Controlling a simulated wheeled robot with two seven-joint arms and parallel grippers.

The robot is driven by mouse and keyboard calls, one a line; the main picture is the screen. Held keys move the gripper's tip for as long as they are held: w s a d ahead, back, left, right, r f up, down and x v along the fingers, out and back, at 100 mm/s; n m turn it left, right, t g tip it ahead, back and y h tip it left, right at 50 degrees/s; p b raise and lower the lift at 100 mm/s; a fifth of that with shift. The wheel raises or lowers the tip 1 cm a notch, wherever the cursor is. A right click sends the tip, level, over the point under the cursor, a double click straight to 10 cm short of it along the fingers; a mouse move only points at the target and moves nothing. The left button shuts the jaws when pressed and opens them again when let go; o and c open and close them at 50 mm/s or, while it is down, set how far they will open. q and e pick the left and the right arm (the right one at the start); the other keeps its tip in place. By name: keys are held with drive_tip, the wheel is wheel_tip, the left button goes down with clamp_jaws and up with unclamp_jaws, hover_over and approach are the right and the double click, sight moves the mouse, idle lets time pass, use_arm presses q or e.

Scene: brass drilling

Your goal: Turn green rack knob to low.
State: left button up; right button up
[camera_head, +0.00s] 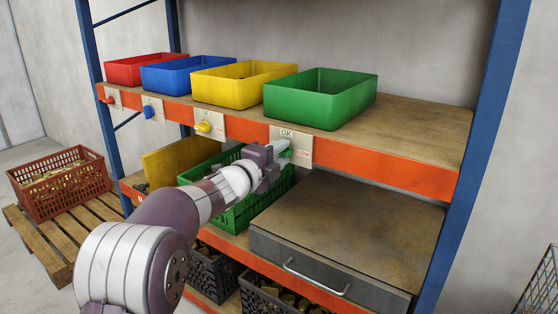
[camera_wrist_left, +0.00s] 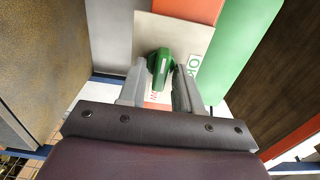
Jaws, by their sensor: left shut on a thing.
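The green rack knob (camera_wrist_left: 160,66) sits on its pale label plate (camera_wrist_left: 198,42), between the two fingers of my left gripper (camera_wrist_left: 161,76) in the wrist view. The fingers are shut on the knob from both sides. Its long side and white mark run up and down in that view, in line with the partly covered LOW label; the OK label (camera_wrist_left: 195,65) is to its right. In the head view the left gripper (camera_head: 281,152) is at the plate below the green bin, with OK (camera_head: 286,133) above and LOW (camera_head: 305,153) to the right. My right gripper is not seen.
Green (camera_head: 345,104), yellow (camera_head: 225,94), blue and red bins stand on the shelf above. Yellow (camera_head: 204,127), blue (camera_head: 151,112) and red knobs sit along the orange beam to the left. A green crate (camera_head: 243,216) and a grey drawer box (camera_head: 345,230) are below.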

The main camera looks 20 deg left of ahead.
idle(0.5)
use_arm(q)
drive_tip(key=o, duration=0.7)
drive_tip(key=v, duration=1.2)
drive_tip(key=shift+s, duration=0.3)
drive_tip(key=shift+a, duration=0.1)
